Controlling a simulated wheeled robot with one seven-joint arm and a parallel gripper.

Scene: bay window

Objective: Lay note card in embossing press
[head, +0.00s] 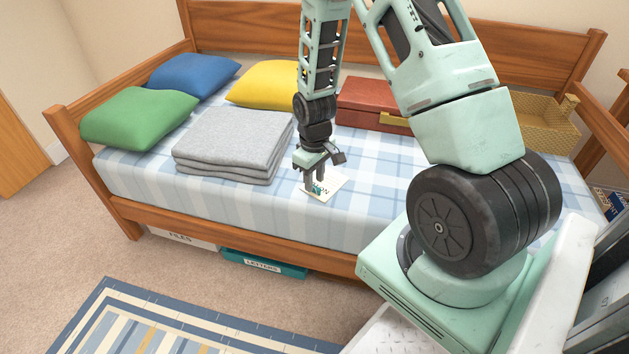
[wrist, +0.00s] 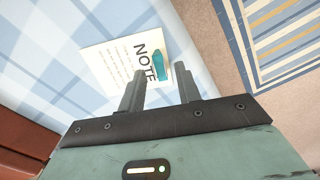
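The note card (wrist: 112,64), white with "NOTE" and lines of print, lies on the plaid bed cover. It also shows in the head view (head: 330,182), partly hidden by my gripper. A small teal piece (wrist: 159,73) sits at the card's edge; I cannot tell whether it is fixed to it. My gripper (wrist: 160,69) points down over this edge, fingers apart, with the teal piece showing between the fingertips. It also shows low over the card in the head view (head: 315,188). I cannot tell whether the fingers touch anything. I see no embossing press in either view.
A folded grey blanket (head: 228,143) lies left of the gripper. Behind stand a red-brown case (head: 368,95) and a yellow pillow (head: 264,83). A woven yellow basket (head: 545,121) is at right. The bed's wooden front rail (head: 265,246) runs along the near side.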

